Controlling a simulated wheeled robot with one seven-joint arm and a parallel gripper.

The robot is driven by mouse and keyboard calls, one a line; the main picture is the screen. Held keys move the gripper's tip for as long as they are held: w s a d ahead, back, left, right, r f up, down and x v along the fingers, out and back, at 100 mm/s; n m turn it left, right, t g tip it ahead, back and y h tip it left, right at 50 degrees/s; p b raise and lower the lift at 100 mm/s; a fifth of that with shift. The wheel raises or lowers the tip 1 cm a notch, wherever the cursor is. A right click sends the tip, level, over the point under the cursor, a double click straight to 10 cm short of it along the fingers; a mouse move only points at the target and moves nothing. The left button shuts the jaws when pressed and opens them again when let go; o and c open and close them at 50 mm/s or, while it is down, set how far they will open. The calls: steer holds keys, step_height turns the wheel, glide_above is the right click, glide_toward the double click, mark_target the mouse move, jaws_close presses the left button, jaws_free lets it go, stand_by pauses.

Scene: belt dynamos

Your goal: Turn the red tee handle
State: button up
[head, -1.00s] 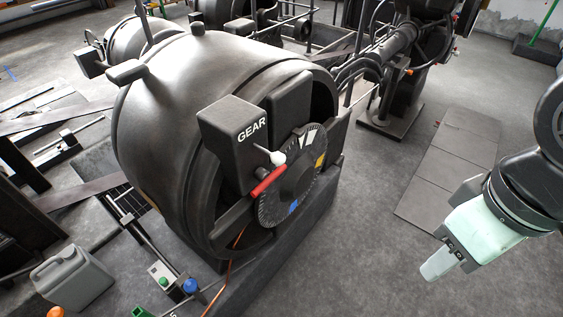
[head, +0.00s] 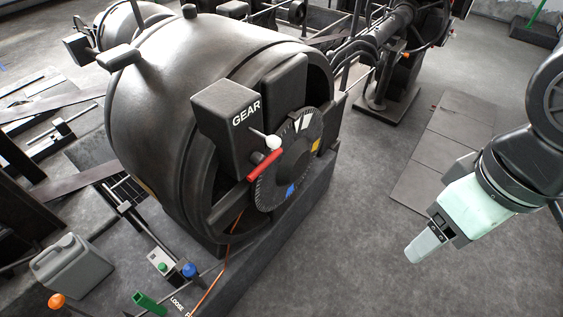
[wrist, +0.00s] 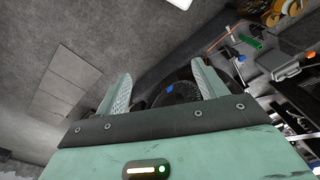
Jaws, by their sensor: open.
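The red tee handle (head: 264,165) is a short red bar on the front of the large dark dynamo (head: 175,85). It sits tilted, its right end higher, just below the GEAR box (head: 228,118) and at the left of the dark notched dial (head: 290,170). My gripper (head: 418,250) is at the right in the head view, over open floor and well apart from the handle. In the wrist view my gripper (wrist: 163,92) has its two fingers spread with nothing between them. The dial (wrist: 172,92) shows beyond the fingers there; I cannot make out the red handle in that view.
A white-knobbed lever (head: 272,142) stands out close above the red handle. A grey jerrycan (head: 72,265), an orange knob (head: 57,300), a blue knob (head: 190,270) and a green part (head: 148,302) are at the lower left. Floor between dynamo and gripper is clear.

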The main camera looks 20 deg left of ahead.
steer(key=w+a+f+n+t+y+b, duration=0.25)
steer(key=w+a+f, duration=0.25)
steer(key=w+f, duration=0.6)
steer(key=w+a+f+m+t+y+b, duration=0.1)
steer(key=a+f+t+y+b, duration=0.1)
steer(key=a+y+b, duration=0.4)
steer(key=w+a+f+m+t+y+b, duration=0.1)
steer(key=a+f+m+t+y+b, duration=0.1)
steer(key=a+f+y+b, duration=0.2)
steer(key=a+y+b, duration=0.2)
steer(key=y+b, duration=0.1)
steer(key=shift+w, duration=0.4)
steer(key=b, duration=0.2)
steer(key=a+b, duration=0.1)
steer(key=b, duration=0.1)
steer(key=shift+s+f+m+y+b, duration=0.1)
steer(key=shift+s+m+y+b, duration=0.15)
steer(key=shift+b, duration=0.15)
